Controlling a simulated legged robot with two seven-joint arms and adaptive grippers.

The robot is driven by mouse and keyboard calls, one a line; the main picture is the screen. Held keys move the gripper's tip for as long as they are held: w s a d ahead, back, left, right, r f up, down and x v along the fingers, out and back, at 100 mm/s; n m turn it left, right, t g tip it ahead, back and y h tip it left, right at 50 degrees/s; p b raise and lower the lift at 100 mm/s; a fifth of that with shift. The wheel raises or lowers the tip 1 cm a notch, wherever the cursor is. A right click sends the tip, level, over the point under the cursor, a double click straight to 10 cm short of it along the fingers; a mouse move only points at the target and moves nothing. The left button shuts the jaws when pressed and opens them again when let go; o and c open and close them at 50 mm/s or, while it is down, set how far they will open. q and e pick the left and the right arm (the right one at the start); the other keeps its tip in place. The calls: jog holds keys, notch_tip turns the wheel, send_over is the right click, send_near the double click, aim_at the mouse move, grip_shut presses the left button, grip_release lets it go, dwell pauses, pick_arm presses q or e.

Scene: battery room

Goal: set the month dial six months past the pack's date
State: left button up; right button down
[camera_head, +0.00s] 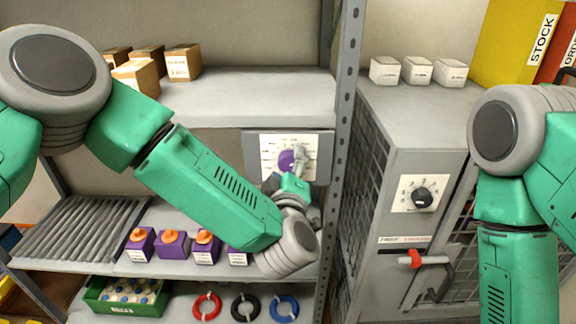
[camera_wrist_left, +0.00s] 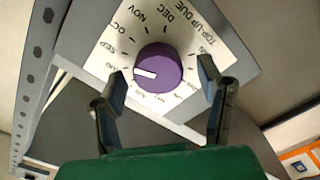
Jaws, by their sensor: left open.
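The purple month dial (camera_head: 286,160) sits on a white plate marked TOP-UP DUE, fixed under the upper shelf. In the left wrist view the dial (camera_wrist_left: 160,68) has a white pointer mark aimed left and slightly down, near the label just below SEP; that label is partly hidden by a finger. OCT, NOV and DEC read clearly. My left gripper (camera_head: 294,172) is at the dial. In the wrist view its fingers (camera_wrist_left: 162,72) stand open on either side, apart from the dial. Several purple packs (camera_head: 172,245) with orange caps stand on the middle shelf; their labels are too small to read.
A grey cabinet (camera_head: 400,135) with a black knob (camera_head: 422,197) and a red-handled latch (camera_head: 416,259) stands right of the shelf post (camera_head: 345,130). Small cartons (camera_head: 183,62) sit on the upper shelf. A green tray (camera_head: 125,297) and coloured rings (camera_head: 245,307) are below.

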pick_arm(q)
jog(key=s, duration=1.1)
jog(key=shift+s, duration=0.3)
jog(key=shift+f, duration=0.1)
jog(key=s+a+f+m+g+h+b, duration=0.1)
jog(key=s+a+f+m+g, duration=0.15)
jog(key=f, duration=0.55)
jog(key=s+a+f+m+g+h+b, duration=0.1)
jog(key=s+a+f+m+g, duration=0.15)
jog(key=f, duration=0.45)
jog(key=s+a+f+m+g+h+b, duration=0.1)
jog(key=s+a+f+m+g, duration=0.2)
jog(key=f, duration=0.5)
jog(key=s+a+f+m+g+y+b, duration=0.1)
jog(key=s+a+f+g, duration=0.3)
jog(key=s+a, duration=0.5)
jog(key=s+a+f+m+g+y+b, duration=0.2)
jog(key=s+a+f+g, duration=0.3)
jog(key=s+a+f, duration=0.3)
jog(key=s+a, duration=0.1)
jog(key=a, duration=0.1)
jog(key=shift+s+a+f, duration=0.2)
jog(key=shift+s+a, duration=0.15)
jog(key=shift+a, duration=0.05)
